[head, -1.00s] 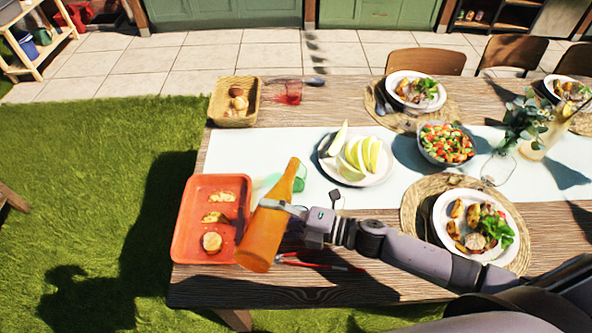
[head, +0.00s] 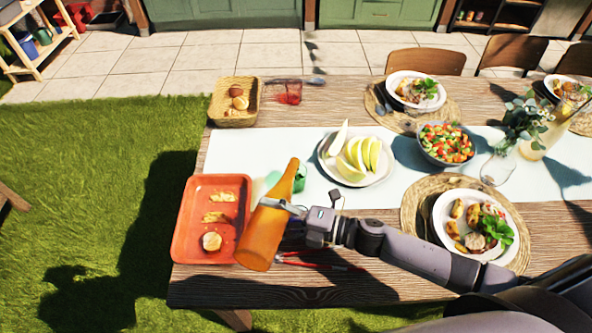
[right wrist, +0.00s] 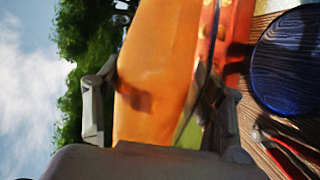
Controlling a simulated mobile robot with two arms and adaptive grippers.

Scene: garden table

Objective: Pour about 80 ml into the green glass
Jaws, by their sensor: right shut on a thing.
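An orange bottle (head: 268,228) is tilted well over, its neck pointing away from me. My right gripper (head: 290,208) is shut around its body and holds it above the table, by the right edge of the red tray. The bottle also fills the middle of the right wrist view (right wrist: 158,70), between the two fingers (right wrist: 150,105). The green glass (head: 300,178) stands on the pale runner just right of the bottle's neck, partly hidden by it. I cannot tell whether liquid is flowing or how much is in the glass. My left gripper is out of view.
The red tray (head: 184,222) holds food pieces. A plate of melon slices (head: 330,168) is close right of the glass. Red-handled tongs (head: 312,265) lie under my arm. A bread basket (head: 216,108) and a reddish glass (head: 290,92) stand behind. A dinner plate (head: 443,230) is at right.

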